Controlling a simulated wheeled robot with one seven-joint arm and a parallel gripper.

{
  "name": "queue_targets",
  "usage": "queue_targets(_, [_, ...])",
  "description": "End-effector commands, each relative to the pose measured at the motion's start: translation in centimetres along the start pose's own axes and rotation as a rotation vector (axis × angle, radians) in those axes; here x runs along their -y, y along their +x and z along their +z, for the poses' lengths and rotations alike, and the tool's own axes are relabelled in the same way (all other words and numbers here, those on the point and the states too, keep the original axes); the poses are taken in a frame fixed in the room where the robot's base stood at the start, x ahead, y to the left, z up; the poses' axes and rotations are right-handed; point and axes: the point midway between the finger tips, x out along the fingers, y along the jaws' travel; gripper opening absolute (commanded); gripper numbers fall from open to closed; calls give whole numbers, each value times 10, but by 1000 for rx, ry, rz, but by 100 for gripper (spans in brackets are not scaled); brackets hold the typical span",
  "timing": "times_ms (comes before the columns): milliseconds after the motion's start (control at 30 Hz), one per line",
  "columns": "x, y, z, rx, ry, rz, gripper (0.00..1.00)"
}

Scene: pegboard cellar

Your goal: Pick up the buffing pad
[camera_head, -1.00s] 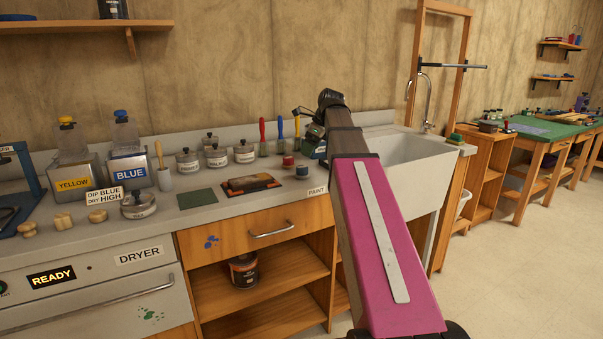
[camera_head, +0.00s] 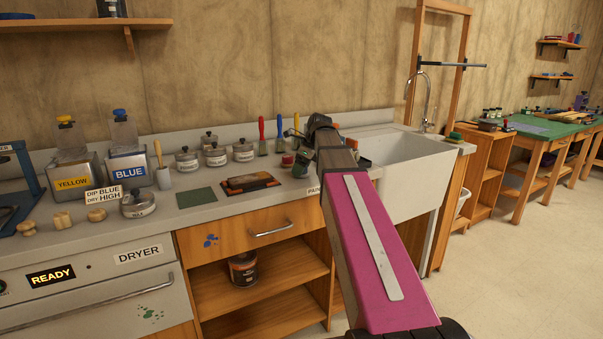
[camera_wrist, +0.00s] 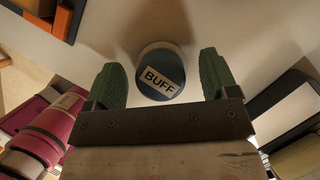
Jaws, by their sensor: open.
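The buffing pad (camera_wrist: 160,74) is a round piece with a dark blue top and a pale label reading BUFF. In the wrist view it sits on the pale counter between my gripper's green fingertips, with space on both sides. My gripper (camera_wrist: 162,68) is open, one finger left and one right of the pad, and no contact shows. In the head view my gripper (camera_head: 302,163) is low over the counter, right of a red-topped round piece (camera_head: 287,160). The buffing pad is hidden behind the gripper there.
Brushes or tools with red, blue and yellow handles (camera_head: 262,136) and lidded jars (camera_head: 216,155) stand behind. The white sink (camera_head: 415,170) is on the right.

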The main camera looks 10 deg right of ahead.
Motion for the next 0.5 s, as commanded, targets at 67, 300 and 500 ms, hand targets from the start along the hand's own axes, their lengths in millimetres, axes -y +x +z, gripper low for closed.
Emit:
queue_targets(67, [0,0,0,0,0,0,80])
queue_targets(300, [0,0,0,0,0,0,27])
queue_targets(500, [0,-1,0,0,0,0,27])
